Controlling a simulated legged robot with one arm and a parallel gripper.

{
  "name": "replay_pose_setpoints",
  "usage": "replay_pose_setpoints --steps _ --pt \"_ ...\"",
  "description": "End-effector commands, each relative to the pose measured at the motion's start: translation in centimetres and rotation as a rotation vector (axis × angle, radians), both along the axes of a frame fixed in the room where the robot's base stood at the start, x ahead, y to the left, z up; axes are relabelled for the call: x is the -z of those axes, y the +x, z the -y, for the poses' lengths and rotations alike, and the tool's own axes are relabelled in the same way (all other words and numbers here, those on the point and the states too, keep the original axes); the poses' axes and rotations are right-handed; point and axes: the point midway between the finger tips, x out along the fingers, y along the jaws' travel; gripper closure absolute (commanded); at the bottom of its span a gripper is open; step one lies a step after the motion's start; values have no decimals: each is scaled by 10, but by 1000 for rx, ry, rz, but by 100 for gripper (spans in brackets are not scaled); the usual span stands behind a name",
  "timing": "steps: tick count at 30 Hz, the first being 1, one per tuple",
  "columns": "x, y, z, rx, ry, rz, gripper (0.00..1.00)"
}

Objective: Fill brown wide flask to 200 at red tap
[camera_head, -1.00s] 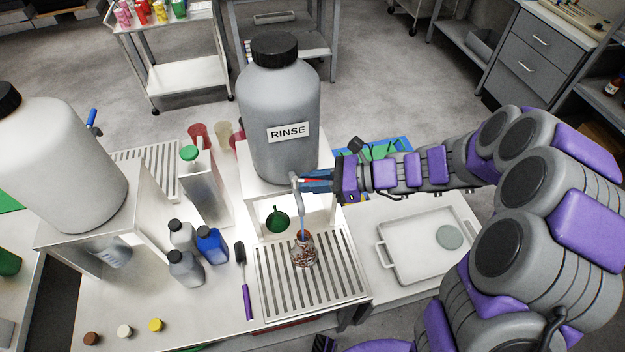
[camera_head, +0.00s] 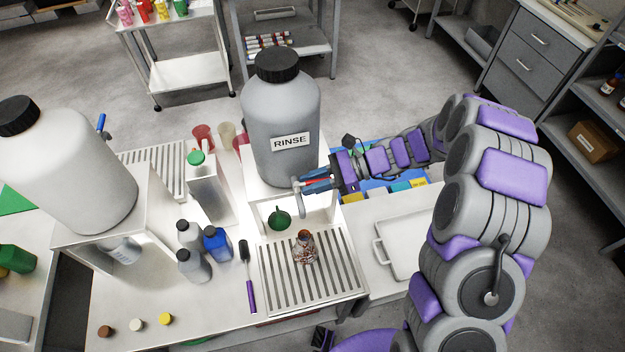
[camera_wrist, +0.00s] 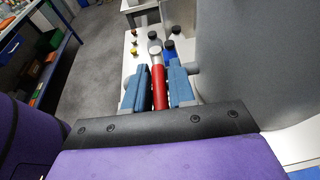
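The brown wide flask (camera_head: 305,250) stands upright on the slatted drain grate, below the tap of the grey RINSE tank (camera_head: 280,120). Its markings and liquid level are too small to read. No stream shows between tap and flask. My gripper (camera_head: 308,184) is at the tap on the tank's front. In the wrist view, the red tap handle (camera_wrist: 158,85) lies between the blue fingers of my gripper (camera_wrist: 160,88), which appear closed on it. The tap's spout is partly hidden by the gripper in the head view.
A green funnel (camera_head: 279,218) sits under the tank's stand, beside the flask. A white tray (camera_head: 400,245) lies to the right. A white tank (camera_head: 75,170) stands far left.

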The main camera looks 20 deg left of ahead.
Motion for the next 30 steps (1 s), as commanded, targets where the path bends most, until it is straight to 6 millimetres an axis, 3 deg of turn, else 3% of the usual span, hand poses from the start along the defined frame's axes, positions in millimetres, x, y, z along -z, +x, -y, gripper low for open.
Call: replay_pose_setpoints --steps 7,17,23,30 --pt "0 0 0 1 0 0 52" --pt "-2 3 4 3 0 1 52" --pt "-12 17 30 3 1 3 52" --pt "-27 42 76 5 1 1 52"
